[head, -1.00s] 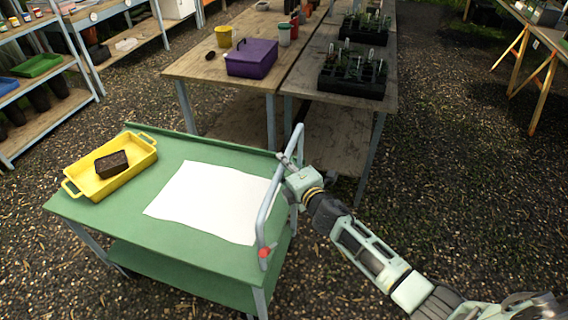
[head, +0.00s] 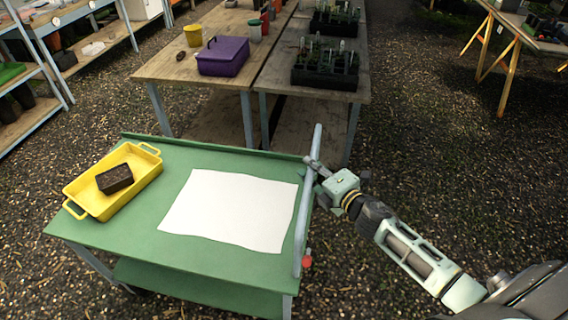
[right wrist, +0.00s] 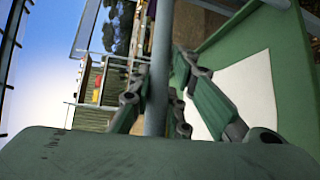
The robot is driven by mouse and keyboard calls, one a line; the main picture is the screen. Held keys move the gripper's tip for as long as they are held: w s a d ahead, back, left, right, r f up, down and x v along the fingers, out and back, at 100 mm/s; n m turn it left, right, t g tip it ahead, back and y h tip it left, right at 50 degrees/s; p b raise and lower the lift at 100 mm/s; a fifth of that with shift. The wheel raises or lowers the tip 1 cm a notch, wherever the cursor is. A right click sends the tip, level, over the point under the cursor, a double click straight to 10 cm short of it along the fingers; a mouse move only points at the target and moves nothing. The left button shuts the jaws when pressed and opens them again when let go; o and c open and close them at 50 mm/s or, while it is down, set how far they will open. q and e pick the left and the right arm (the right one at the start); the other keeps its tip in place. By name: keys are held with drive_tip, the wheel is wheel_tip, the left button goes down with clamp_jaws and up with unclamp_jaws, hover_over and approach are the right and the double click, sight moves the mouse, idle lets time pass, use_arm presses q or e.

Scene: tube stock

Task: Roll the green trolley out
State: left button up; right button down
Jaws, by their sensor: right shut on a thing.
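The green trolley (head: 150,235) stands in the lower left of the head view, with a lower green shelf. Its grey push handle (head: 304,240) rises at its right end. My right gripper (head: 314,168) is shut on the handle near its far end. In the right wrist view the handle bar (right wrist: 158,70) passes between the two fingers (right wrist: 160,112). A yellow tray (head: 140,186) with a dark block (head: 115,178) in it and a white sheet (head: 228,210) lie on the trolley top. My left gripper is not in view.
Shelving (head: 55,100) stands at the left. A trestle table (head: 520,32) stands at the far right. Gravel (head: 430,140) to the right is open.

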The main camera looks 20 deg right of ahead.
drive_tip(key=s+d+b, duration=0.1)
drive_tip(key=s+d, duration=0.6)
drive_tip(key=d, duration=0.4)
drive_tip(key=shift+s+d, duration=0.2)
drive_tip(key=shift+s, duration=0.15)
drive_tip(key=c, duration=1.6)
unclamp_jaws()
drive_tip(key=shift+c, duration=0.2)
drive_tip(key=v, duration=1.2)
